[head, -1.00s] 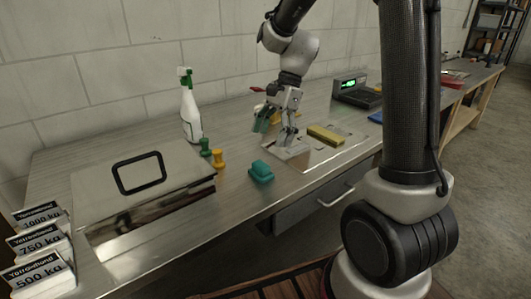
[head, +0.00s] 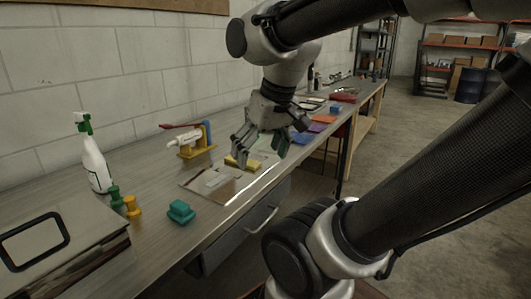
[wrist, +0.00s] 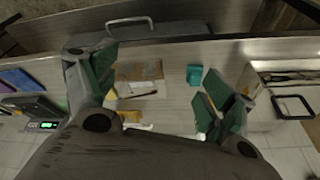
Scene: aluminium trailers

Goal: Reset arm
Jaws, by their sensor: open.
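A yellow block (head: 236,165) lies on the plate, partly behind the gripper in the head view. A teal block (head: 181,212) sits on the bench in front of the plate and shows in the wrist view (wrist: 194,74).
A white spray bottle (head: 95,165), green peg (head: 115,197) and orange peg (head: 132,207) stand at left, beside a metal case (head: 75,270). A yellow and red device (head: 188,140) stands behind. The floor at right is open.

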